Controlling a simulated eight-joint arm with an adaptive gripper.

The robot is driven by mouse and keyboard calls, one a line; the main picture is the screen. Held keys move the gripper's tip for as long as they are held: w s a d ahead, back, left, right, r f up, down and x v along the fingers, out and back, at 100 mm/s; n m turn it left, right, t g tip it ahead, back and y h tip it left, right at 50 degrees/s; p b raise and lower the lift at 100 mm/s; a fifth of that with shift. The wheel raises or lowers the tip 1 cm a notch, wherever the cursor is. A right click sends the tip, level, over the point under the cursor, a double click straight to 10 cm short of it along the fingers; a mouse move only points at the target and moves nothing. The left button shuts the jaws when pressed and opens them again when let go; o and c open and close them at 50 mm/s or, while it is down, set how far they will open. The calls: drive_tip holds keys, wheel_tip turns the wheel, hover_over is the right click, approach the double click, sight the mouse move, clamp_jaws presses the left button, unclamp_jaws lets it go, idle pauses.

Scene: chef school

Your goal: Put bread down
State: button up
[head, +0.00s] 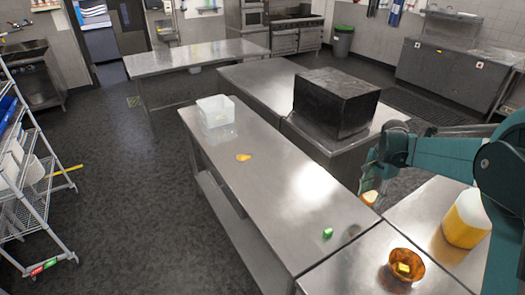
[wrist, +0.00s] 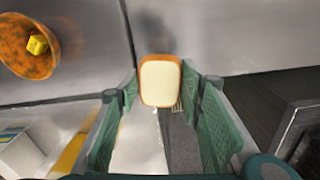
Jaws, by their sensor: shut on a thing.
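A slice of bread (wrist: 160,82) with a brown crust and pale face is held between the fingers of my gripper (wrist: 160,100) in the wrist view. The bread also shows in the head view (head: 370,197), at the right edge of the long steel table (head: 280,190). My gripper (head: 372,180) is shut on it, and the slice appears to be above the surface, near the gap beside the tables. Part of the gripper is hidden by my arm in the head view.
A brown bowl (head: 401,276) with a yellow piece sits on the near table. A yellow-filled jug (head: 466,222) stands right of it. A green item (head: 327,233), an orange-yellow item (head: 243,157) and a clear bin (head: 215,111) are on the long table. A black box (head: 334,102) stands behind.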

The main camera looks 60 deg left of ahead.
drive_tip(key=s+a+n, duration=0.1)
drive_tip(key=s+a, duration=1)
drive_tip(key=a, duration=0.4)
drive_tip(key=shift+s+a+f+n, duration=0.2)
drive_tip(key=shift+s+a+n, duration=0.1)
drive_tip(key=shift+s+n, duration=0.1)
drive_tip(key=shift+f, duration=0.1)
hover_over(319, 205)
drive_tip(key=shift+f+p, duration=0.3)
drive_tip(key=shift+f, duration=2.75)
drive_tip(key=shift+f, duration=0.15)
drive_tip(key=shift+f, duration=1.7)
drive_tip(key=shift+f, duration=0.2)
drive_tip(key=o, duration=0.7)
drive_tip(key=shift+o, duration=0.2)
